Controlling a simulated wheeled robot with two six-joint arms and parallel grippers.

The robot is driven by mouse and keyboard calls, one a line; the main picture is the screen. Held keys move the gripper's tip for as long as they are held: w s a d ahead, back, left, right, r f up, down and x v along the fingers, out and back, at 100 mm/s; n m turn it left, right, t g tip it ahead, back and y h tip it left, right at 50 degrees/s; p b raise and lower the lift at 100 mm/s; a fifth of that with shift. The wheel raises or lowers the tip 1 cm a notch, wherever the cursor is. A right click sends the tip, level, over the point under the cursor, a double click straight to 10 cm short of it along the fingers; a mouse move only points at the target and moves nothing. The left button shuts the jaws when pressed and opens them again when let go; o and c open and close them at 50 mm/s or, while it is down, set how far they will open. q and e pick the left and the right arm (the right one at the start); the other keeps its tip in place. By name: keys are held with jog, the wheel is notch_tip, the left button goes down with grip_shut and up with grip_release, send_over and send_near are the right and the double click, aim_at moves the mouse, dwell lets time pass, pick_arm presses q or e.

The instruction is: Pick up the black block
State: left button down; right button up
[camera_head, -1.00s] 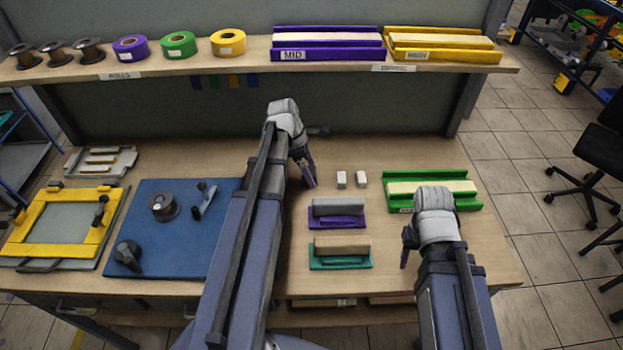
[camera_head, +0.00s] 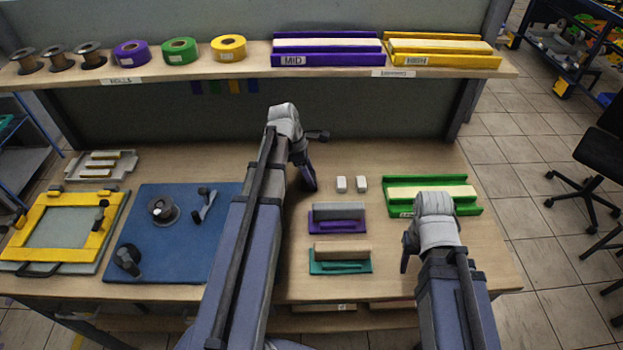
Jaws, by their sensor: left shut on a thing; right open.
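My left gripper (camera_head: 309,184) reaches down at the table's middle, just left of two small white blocks. It is shut on a small dark thing at its fingertips, which I take to be the black block; its outline cannot be told from the dark fingers. I cannot tell whether it touches the table. My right gripper (camera_head: 406,255) is open and empty, right of the teal tray and in front of the green holder.
Two white blocks (camera_head: 341,184) (camera_head: 361,184) stand close by. Purple (camera_head: 322,227) and teal (camera_head: 325,268) trays lie in front; a green holder (camera_head: 400,181) is at right. A blue board (camera_head: 150,270) and yellow frame (camera_head: 28,248) are left. A shelf (camera_head: 250,66) runs behind.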

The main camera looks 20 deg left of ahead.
pick_arm(q)
jog(key=shift+r, duration=0.1)
pick_arm(e)
jog(key=shift+r, duration=0.15)
pick_arm(q)
notch_tip(320, 180, up, 10)
jog(key=p, duration=1)
pick_arm(e)
notch_tip(320, 180, up, 10)
